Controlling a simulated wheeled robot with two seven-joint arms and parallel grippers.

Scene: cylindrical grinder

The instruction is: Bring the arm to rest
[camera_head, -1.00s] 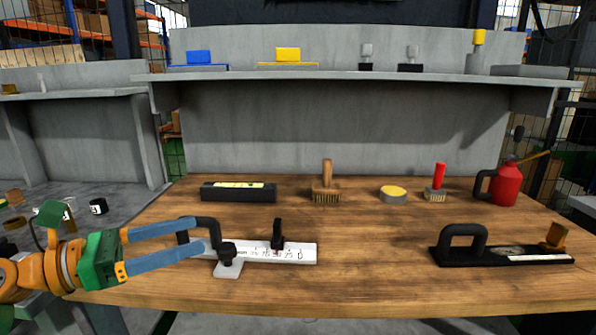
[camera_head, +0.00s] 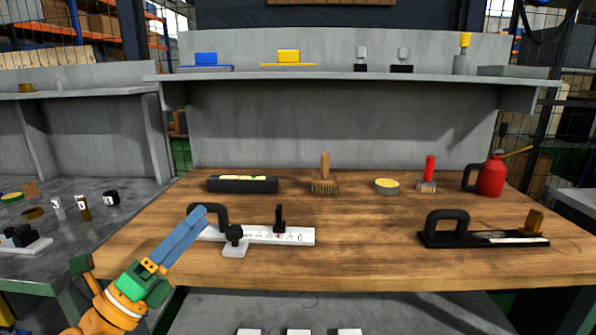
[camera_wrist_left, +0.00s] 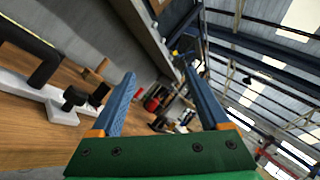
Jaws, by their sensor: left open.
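My left gripper (camera_head: 196,217) comes in from the lower left in the head view, over the left front of the wooden table. Its two blue fingers point up and to the right and overlap in this view. In the left wrist view the fingers (camera_wrist_left: 160,85) stand apart with nothing between them, so it is open and empty. The white gauge with a black handle (camera_head: 265,235) lies on the table just right of the fingertips. It also shows at the left of the left wrist view (camera_wrist_left: 62,112). My right gripper is not in view.
The wooden table (camera_head: 370,262) is clear at the front middle. A black handled tool (camera_head: 490,239) lies at the right. A black level (camera_head: 242,185), brushes (camera_head: 325,187), a yellow-topped tin (camera_head: 387,187) and a red oil can (camera_head: 490,178) stand along the back.

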